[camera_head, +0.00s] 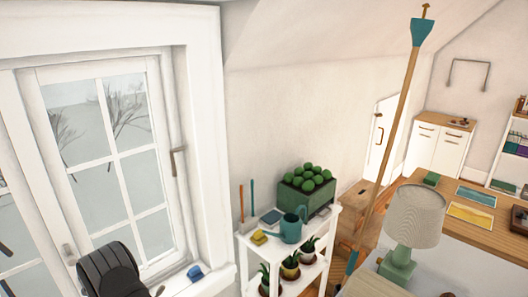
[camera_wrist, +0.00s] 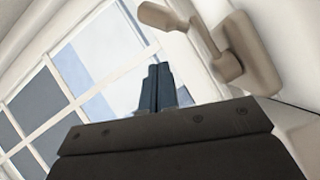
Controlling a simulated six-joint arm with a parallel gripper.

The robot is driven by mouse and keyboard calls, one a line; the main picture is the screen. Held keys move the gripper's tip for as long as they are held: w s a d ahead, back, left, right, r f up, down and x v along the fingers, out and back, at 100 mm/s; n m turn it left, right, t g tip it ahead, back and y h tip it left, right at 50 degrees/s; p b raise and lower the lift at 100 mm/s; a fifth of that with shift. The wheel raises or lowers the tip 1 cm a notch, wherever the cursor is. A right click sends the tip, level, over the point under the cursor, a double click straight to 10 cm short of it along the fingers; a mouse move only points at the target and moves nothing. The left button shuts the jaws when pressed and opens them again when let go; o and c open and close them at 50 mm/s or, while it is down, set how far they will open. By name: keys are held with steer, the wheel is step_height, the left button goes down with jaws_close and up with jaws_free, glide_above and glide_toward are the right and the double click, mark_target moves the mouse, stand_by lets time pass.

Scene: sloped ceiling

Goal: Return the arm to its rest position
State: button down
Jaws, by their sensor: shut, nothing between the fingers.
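My gripper (camera_wrist: 156,88) shows in the wrist view with its two dark fingers together and nothing between them. Behind the fingers are window panes and a white frame. A beige window handle (camera_wrist: 205,40) is close by, to the upper right of the fingers, with a visible gap in the picture. In the head view a dark rounded part of my arm (camera_head: 108,270) is at the lower left, in front of the window (camera_head: 110,140). The fingers cannot be made out there.
A handle (camera_head: 177,160) sits on the window frame. A blue item (camera_head: 195,272) lies on the sill. A white shelf (camera_head: 262,262) with plants and a watering can (camera_head: 290,228) stands right of the window. A long pole (camera_head: 395,120) leans further right, near a lamp (camera_head: 413,217).

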steer(key=shift+s+d+f+n+t+h, duration=0.2)
steer(key=shift+s+f+n+t+h, duration=0.4)
steer(key=shift+s+f+n+t, duration=0.3)
steer(key=s, duration=0.1)
steer(key=s+a, duration=0.2)
steer(key=s, duration=0.1)
steer(key=shift+r, duration=0.15)
steer(key=s+d, duration=0.1)
steer(key=s, duration=0.7)
steer(key=shift+s+d, duration=0.35)
